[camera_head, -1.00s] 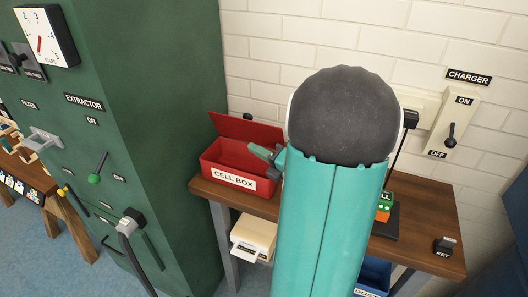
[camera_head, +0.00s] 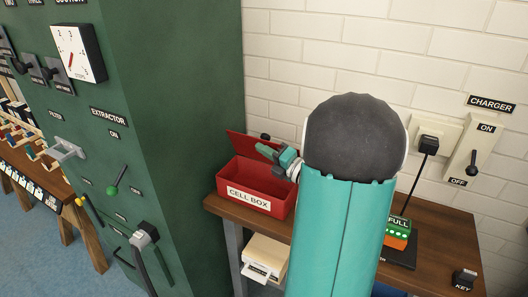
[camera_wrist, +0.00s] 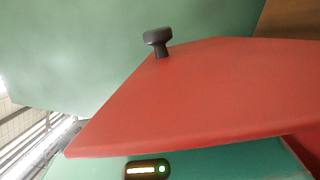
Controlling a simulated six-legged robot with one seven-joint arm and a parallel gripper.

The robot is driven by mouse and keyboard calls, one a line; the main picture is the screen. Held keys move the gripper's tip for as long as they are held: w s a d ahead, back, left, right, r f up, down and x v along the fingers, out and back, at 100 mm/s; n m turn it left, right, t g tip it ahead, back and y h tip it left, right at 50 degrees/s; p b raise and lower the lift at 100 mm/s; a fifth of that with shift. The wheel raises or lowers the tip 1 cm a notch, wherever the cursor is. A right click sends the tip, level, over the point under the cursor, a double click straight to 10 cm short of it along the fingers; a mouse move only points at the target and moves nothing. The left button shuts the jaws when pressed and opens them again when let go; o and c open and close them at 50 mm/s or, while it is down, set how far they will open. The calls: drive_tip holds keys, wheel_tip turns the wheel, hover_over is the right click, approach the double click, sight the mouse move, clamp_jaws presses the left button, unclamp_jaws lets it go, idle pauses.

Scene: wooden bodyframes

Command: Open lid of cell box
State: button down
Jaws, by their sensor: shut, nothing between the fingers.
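The red cell box (camera_head: 235,184), with a white CELL BOX label, stands on the left end of the wooden table. Its red lid (camera_head: 240,143) is raised and tilts up at the back, so the box interior shows. A dark knob (camera_head: 265,136) shows just behind the lid. In the wrist view the lid (camera_wrist: 200,100) fills the middle, with its dark knob (camera_wrist: 157,38) at the upper edge. My gripper (camera_head: 261,148) is shut and empty, above the open box in front of the lid. Whether it touches the lid I cannot tell.
A green extractor cabinet (camera_head: 175,110) with levers stands left of the table (camera_head: 445,225). A charger switch (camera_head: 468,148) is on the brick wall at right. My arm hides the table's middle.

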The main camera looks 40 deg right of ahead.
drive_tip(key=shift+w+d+r+m, duration=0.15)
drive_tip(key=shift+d+r+m, duration=0.1)
drive_tip(key=shift+d+m, duration=0.2)
drive_tip(key=shift+w+d+r, duration=0.25)
drive_tip(key=shift+d+r, duration=0.05)
drive_tip(key=shift+d, duration=0.25)
drive_tip(key=shift+a, duration=0.15)
